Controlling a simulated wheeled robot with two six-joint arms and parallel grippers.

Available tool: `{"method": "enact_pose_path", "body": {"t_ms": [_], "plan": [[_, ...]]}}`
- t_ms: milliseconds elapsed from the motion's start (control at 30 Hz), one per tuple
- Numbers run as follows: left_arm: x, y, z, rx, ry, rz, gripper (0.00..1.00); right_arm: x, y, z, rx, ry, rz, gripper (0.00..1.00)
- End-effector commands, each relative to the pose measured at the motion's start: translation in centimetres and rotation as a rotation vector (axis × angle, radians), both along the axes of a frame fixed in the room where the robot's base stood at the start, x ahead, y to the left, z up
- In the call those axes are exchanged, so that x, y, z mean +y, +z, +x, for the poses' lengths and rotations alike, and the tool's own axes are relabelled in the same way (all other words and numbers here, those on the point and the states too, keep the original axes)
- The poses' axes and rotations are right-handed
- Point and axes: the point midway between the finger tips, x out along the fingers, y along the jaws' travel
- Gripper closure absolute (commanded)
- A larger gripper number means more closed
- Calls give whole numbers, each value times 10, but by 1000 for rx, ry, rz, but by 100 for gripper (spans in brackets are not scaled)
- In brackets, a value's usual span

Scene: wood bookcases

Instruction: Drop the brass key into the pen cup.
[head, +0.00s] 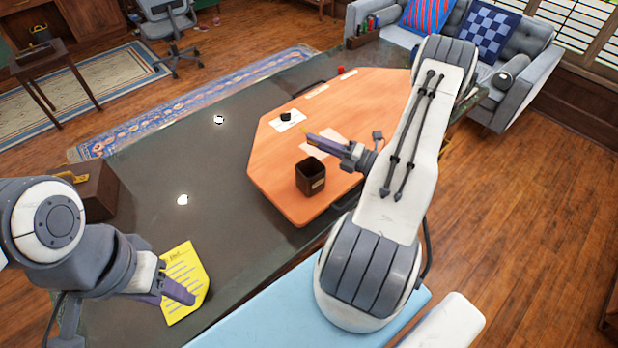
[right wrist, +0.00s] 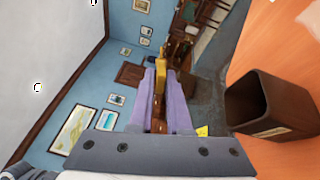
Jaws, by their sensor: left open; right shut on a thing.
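The pen cup (head: 310,179) is a dark brown, square, open-topped box with a small label, upright on the orange desk mat. It also shows at the right of the right wrist view (right wrist: 268,108), beside the fingers. My right gripper (head: 313,138) is shut on the brass key (right wrist: 161,62), which sticks out past the fingertips; only a small yellow tip of it shows in the head view. In the head view the fingers appear just beyond the cup, pointing left. My left gripper (head: 178,291) is open and empty over the yellow note.
The orange mat (head: 275,150) lies on a dark desk (head: 150,160). A white card with a small black object (head: 286,117) and a red item (head: 341,70) are on the mat. A wooden box (head: 95,192) stands at the left. The yellow note (head: 183,262) lies near the front.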

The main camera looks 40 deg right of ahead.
Motion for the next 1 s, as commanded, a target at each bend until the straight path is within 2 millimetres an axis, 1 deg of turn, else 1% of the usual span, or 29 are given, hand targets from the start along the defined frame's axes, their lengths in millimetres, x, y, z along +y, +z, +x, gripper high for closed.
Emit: {"method": "enact_pose_path", "body": {"t_ms": [33, 167, 267, 500, 633, 767, 1000], "plan": [[0, 0, 0, 0, 0, 0, 50, -7, 2, -3, 0, -20, -1, 100], [0, -5, 0, 0, 0, 0, 50, -11, -2, -5, -1, -32, 0, 100], [0, -13, 0, 0, 2, 0, 50, -10, -10, -5, 0, -30, 0, 100], [0, -39, 0, 0, 3, 0, 50, -9, -40, -4, 0, -27, 1, 100], [0, -51, 0, 0, 2, 0, 50, -9, -53, -4, 0, -26, 1, 100], [0, -55, 0, 0, 2, 0, 50, -9, -58, -4, -1, -27, 0, 100], [0, -54, 0, 0, 1, 0, 50, -9, -56, -4, 0, -26, 0, 100]]}}
